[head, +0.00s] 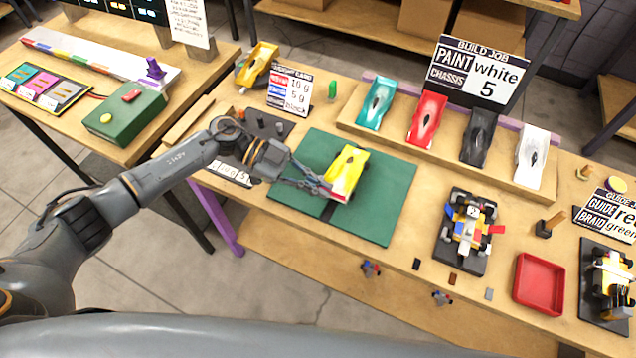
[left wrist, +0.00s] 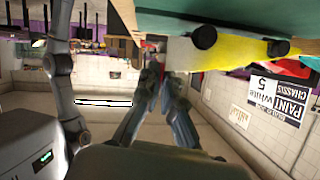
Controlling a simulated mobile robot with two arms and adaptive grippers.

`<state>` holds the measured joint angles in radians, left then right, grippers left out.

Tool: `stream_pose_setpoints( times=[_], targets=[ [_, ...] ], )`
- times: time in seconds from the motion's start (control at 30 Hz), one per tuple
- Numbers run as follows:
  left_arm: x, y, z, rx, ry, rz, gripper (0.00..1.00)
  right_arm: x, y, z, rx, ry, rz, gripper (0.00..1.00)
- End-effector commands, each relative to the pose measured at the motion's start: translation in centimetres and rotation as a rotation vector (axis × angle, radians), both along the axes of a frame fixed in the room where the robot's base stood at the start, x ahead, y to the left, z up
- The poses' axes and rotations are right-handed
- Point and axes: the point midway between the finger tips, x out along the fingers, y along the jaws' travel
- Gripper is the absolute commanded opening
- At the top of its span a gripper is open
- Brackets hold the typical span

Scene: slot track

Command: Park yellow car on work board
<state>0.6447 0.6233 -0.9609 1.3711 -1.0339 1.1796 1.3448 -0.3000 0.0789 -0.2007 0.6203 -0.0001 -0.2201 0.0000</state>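The yellow car (head: 347,168), with a white and red near end, is over the green work board (head: 390,205), near the board's middle seam. It looks level and low, but I cannot tell whether it rests fully on the board. My left gripper (head: 322,188) is at the car's near end, its fingers drawn close together on that end. In the left wrist view the car (left wrist: 232,55) shows upside down with two dark wheels beside the green surface, and the fingers (left wrist: 163,78) meet its end. The contact is partly hidden. My right gripper is out of view.
Teal (head: 376,103), red (head: 427,118), black and white bodies stand on a wooden rack behind the board. Another yellow body (head: 258,63) is at the back left. A chassis (head: 467,231) and a red tray (head: 539,284) are to the right.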

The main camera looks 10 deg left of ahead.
Motion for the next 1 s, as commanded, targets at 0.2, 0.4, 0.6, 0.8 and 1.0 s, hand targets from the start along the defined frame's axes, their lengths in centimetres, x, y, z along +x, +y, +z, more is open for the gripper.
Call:
stream_pose_setpoints(
  times=[0.2, 0.4, 0.6, 0.8, 1.0],
  targets=[
    [0.0, 0.0, -0.6, -0.001, 0.000, 0.001, 0.00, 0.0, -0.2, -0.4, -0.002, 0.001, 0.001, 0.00],
    [0.0, 0.0, -1.1, -0.001, 0.000, 0.001, 0.00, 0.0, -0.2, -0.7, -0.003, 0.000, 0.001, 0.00],
    [0.0, 0.0, -1.3, -0.001, 0.000, 0.001, 0.19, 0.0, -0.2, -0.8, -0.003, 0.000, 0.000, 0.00],
    [0.0, 0.0, -1.3, -0.001, 0.000, 0.000, 0.32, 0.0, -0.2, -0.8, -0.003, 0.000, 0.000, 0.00],
    [0.0, 0.2, -1.3, 0.001, 0.002, 0.001, 0.32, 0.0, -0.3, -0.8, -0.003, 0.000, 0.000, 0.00]
  ],
)
